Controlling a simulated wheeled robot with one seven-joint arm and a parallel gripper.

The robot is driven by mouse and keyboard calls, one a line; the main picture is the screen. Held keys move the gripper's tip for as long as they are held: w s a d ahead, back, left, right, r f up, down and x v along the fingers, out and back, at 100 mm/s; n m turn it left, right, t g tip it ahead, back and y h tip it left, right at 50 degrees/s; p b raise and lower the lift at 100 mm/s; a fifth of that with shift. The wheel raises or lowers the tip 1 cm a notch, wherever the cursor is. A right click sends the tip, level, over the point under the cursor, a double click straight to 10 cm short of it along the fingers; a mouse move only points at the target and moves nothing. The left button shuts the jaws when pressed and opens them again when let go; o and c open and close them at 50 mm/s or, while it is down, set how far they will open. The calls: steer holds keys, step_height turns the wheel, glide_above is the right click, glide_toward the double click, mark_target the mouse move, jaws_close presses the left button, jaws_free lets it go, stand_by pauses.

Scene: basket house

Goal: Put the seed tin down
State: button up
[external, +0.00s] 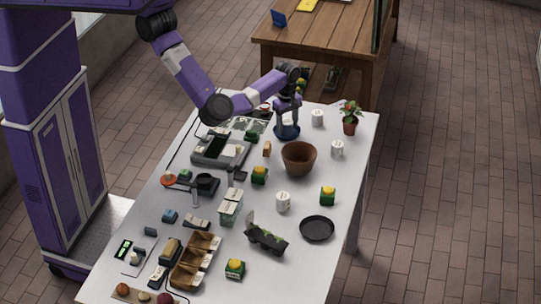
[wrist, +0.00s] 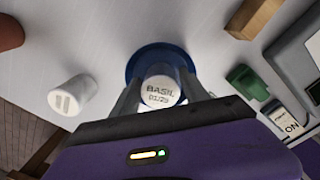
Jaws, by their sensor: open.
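The seed tin (wrist: 160,92) is white with a round lid reading "BASIL 01/25". In the wrist view it stands inside a round blue dish or stand (wrist: 134,66). My gripper (wrist: 162,84) is open, with one finger on each side of the tin; I cannot tell whether either finger touches it. In the external view my gripper (external: 288,104) is low over the blue stand (external: 287,132) at the far part of the white table (external: 255,190). The tin is hard to make out there.
A white canister (wrist: 72,95) stands beside the stand; others stand nearby (external: 337,148). A brown bowl (external: 299,158) is in front, a potted plant (external: 349,127) to the right. A wooden block (external: 267,149) and a grey device (external: 220,150) are left.

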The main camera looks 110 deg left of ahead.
step_height(320, 180, up, 12)
steer(key=b, duration=0.1)
stand_by(0.4)
steer(key=s+a+r+m+t+y, duration=0.1)
steer(key=s+a+m+t+y, duration=0.1)
steer(key=a+m+y, duration=0.55)
steer(key=s+a+r+m+t+y, duration=0.2)
steer(key=a+m+y, duration=0.15)
steer(key=a, duration=0.75)
steer(key=m+t+h, duration=0.6)
steer(key=m+t, duration=0.3)
steer(key=m, duration=0.6)
glide_toward(287, 122)
step_height(287, 122, up, 4)
steer(key=s+a, duration=0.2)
steer(key=s, duration=0.1)
steer(key=s+d+r+m+t+h, duration=0.1)
steer(key=s+d+r+h, duration=0.1)
steer(key=s+d, duration=0.5)
steer(key=s+d+r+m+h, duration=0.1)
steer(key=s+d+r+h, duration=0.2)
steer(key=s+d, duration=0.5)
steer(key=d+r, duration=0.1)
steer(key=d, duration=0.2)
steer(key=shift+s+t, duration=0.25)
steer(key=shift+t, duration=0.15)
